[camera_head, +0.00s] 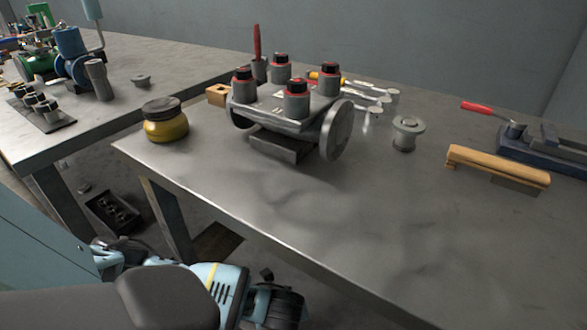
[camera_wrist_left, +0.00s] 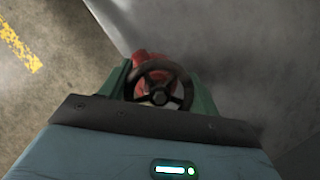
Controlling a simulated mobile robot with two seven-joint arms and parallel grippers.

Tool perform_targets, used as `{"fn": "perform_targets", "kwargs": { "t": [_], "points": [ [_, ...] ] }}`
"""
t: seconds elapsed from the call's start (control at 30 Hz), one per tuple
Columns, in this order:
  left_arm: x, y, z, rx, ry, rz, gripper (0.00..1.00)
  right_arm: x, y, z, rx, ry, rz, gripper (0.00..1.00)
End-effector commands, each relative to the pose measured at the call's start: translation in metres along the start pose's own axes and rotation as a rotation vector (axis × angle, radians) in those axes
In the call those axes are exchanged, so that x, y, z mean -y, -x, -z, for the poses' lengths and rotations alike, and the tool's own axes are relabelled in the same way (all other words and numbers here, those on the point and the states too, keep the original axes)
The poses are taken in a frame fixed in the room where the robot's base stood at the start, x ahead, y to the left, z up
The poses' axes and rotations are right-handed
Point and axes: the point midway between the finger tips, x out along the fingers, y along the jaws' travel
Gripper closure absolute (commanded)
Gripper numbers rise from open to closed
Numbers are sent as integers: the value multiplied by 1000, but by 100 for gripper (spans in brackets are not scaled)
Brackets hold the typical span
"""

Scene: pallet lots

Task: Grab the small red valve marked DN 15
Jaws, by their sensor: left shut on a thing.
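A small red valve (camera_wrist_left: 150,58) with a black handwheel (camera_wrist_left: 158,84) is between the green fingers of my left gripper (camera_wrist_left: 160,88) in the left wrist view. The gripper is shut on it. The handwheel faces the camera and covers much of the red body. No DN 15 marking can be read. In the head view, my left arm is low in front of the near table edge; its fingers and the red valve cannot be made out there. My right gripper is not in view.
The grey table (camera_head: 240,210) has a clear front and middle. On it stand a large valve assembly (camera_head: 290,115), a yellow jar (camera_head: 166,122), a grey flanged part (camera_head: 407,132) and a wooden-coloured bar (camera_head: 495,166). A black tray (camera_head: 113,213) lies below, on the left.

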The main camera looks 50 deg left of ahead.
Motion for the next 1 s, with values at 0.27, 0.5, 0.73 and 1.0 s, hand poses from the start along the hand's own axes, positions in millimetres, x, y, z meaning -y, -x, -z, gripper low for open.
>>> {"fn": "perform_targets", "kwargs": {
  "t": [0.27,0.5,0.73,1.0],
  "points": [
    [-52,17,17,1,-1,2,100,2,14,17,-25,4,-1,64],
    [-75,22,26,2,1,3,100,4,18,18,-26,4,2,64],
    [-82,23,29,2,0,4,100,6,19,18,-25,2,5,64],
    [-73,26,28,2,57,-15,100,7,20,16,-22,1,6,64]
  ]
}}
